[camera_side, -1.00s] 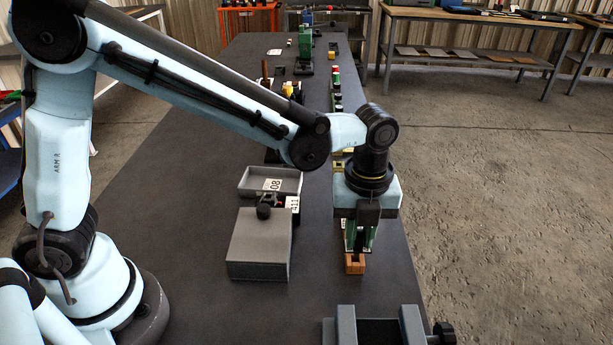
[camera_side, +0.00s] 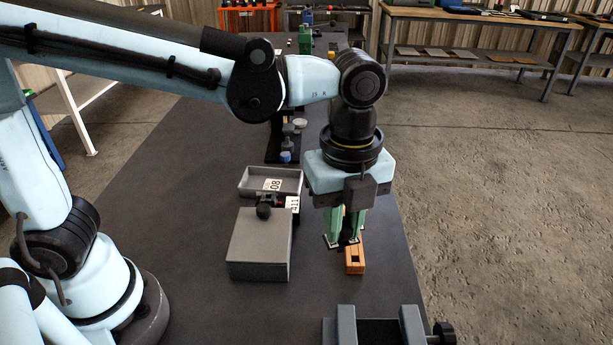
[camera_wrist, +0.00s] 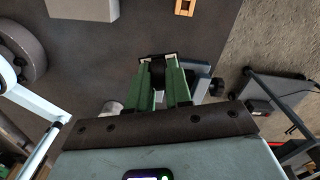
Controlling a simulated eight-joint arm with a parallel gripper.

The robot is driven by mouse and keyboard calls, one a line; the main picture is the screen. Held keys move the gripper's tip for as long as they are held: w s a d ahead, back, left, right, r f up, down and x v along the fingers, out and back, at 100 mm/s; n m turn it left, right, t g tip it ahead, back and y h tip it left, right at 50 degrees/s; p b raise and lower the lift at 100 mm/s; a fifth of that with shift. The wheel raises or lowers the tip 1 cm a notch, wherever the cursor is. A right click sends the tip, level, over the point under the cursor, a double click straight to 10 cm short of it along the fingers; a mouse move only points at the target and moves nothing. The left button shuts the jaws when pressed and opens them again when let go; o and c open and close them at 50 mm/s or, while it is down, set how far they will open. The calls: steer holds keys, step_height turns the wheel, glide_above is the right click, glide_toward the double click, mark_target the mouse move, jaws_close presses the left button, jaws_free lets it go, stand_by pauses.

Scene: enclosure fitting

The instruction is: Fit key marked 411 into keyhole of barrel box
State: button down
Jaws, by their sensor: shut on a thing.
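My gripper (camera_side: 345,240) has green fingers and is shut on a small dark piece (camera_wrist: 157,75), which the fingers mostly hide; I cannot read any mark on it. It hovers just behind and left of an orange-brown block (camera_side: 355,262) with a square hole in its top. A white tag marked 411 (camera_side: 292,203) shows at the far right corner of a grey box (camera_side: 258,248), beside a black round knob (camera_side: 264,211). I cannot tell whether the tag's key is in the box, nor make out a keyhole. The box also shows in the wrist view (camera_wrist: 82,9).
A grey tray (camera_side: 252,181) with a tag reading 08 (camera_side: 272,184) stands behind the box. A dark grey vise (camera_side: 378,330) is at the front right. Small parts (camera_side: 288,140) stand farther back. The dark table (camera_side: 190,200) is clear left of the box.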

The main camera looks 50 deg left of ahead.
steer(key=w+a+n, duration=0.2)
steer(key=a+n, duration=0.5)
steer(key=a, duration=0.4)
steer(key=w+a+n, duration=0.1)
steer(key=a+n, duration=0.6)
steer(key=a, duration=0.4)
steer(key=shift+w+a+r, duration=0.35)
steer(key=shift+w+a, duration=0.05)
steer(key=shift+f, duration=2.85)
steer(key=shift+f, duration=1.25)
steer(key=c, duration=1)
jaws_free()
